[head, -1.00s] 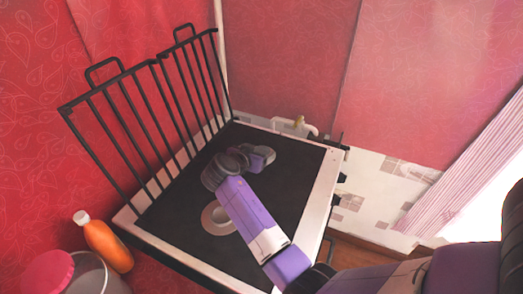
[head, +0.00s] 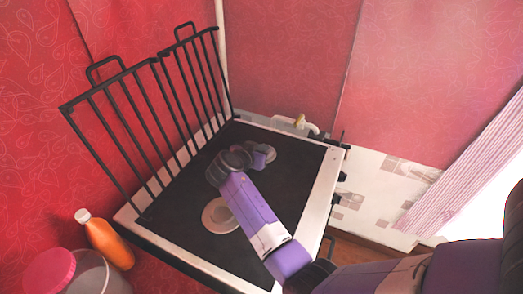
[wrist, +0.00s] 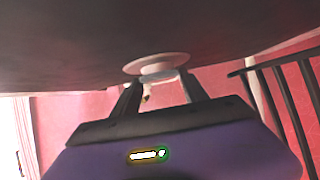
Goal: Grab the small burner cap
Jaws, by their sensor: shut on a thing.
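The stove's back burner (head: 270,152) shows as a pale disc on the dark hob top in the head view, partly hidden by my gripper (head: 261,160). In the wrist view the hob is at the top of the picture, and the burner's wide pale plate (wrist: 135,68) meets it. The small burner cap (wrist: 158,76) is a pale round piece against that plate, between my two dark fingers. My gripper (wrist: 157,86) is shut on the cap. I cannot tell whether the cap is clear of the burner.
A larger front burner (head: 214,217) lies under my forearm. A black barred grate (head: 165,115) stands upright along the hob's left edge. An orange bottle (head: 108,243) and a pot with a pink item (head: 50,270) stand at lower left. A pipe (head: 300,123) runs behind.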

